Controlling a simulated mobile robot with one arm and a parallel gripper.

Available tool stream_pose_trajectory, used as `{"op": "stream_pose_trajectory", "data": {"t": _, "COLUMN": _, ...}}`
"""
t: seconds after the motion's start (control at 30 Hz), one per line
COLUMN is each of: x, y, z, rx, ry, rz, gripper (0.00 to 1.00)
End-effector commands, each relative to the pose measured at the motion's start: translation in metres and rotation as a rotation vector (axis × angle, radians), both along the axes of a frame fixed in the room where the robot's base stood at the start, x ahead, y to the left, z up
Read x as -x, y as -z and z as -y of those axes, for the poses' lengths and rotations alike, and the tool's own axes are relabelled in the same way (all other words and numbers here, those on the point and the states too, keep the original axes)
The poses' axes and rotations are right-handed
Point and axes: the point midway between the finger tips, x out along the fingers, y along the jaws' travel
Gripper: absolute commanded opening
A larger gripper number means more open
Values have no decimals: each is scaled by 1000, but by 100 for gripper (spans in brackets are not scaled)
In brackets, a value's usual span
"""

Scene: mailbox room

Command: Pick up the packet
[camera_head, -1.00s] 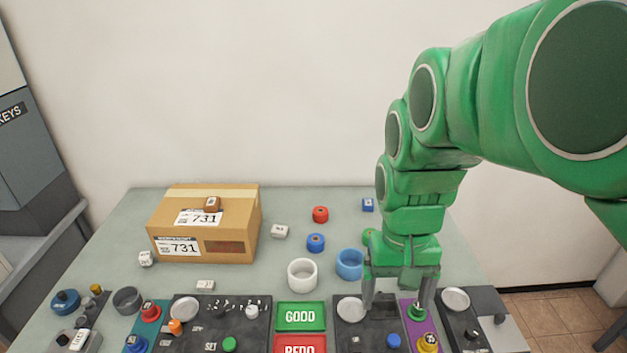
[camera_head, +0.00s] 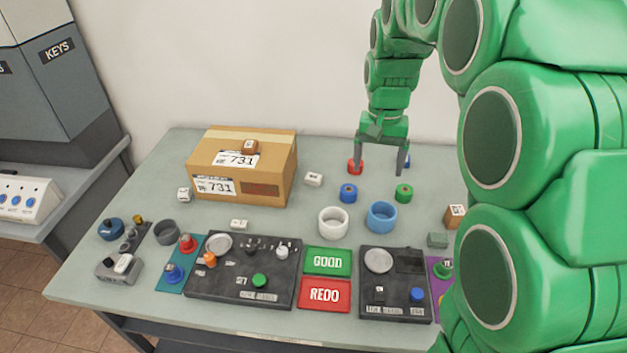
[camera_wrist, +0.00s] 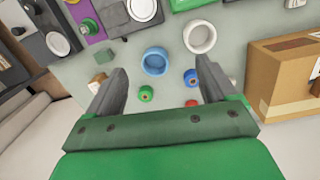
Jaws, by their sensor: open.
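A brown cardboard box (camera_head: 285,170) with labels reading 731 stands at the back left of the table; it is the most packet-like thing in view. A small brown cube (camera_head: 249,147) lies on its top. My gripper (camera_head: 379,170) is open and empty, pointing down over the back of the table, to the right of the box and apart from it. In the wrist view the box (camera_wrist: 262,70) is at the right edge, partly cut off, outside my open fingers (camera_wrist: 163,68).
Red (camera_head: 355,167), blue (camera_head: 348,193) and green (camera_head: 404,193) small rings lie near my gripper. A white cup (camera_head: 333,222) and a blue cup (camera_head: 382,217) stand in front. Control panels (camera_head: 240,280) line the table's front. A wall is behind.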

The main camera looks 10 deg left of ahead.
Motion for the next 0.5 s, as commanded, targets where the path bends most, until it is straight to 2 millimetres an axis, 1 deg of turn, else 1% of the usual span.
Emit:
{"op": "stream_pose_trajectory", "data": {"t": 0.03, "x": -12, "y": 4, "z": -5, "rx": 0, "ry": 2, "rz": 4, "gripper": 85}}
{"op": "stream_pose_trajectory", "data": {"t": 0.2, "x": -48, "y": 17, "z": -22, "rx": 1, "ry": 14, "rz": 13, "gripper": 85}}
{"op": "stream_pose_trajectory", "data": {"t": 0.43, "x": -93, "y": 38, "z": -45, "rx": 1, "ry": 32, "rz": 26, "gripper": 85}}
{"op": "stream_pose_trajectory", "data": {"t": 0.5, "x": -105, "y": 47, "z": -52, "rx": 2, "ry": 37, "rz": 25, "gripper": 85}}
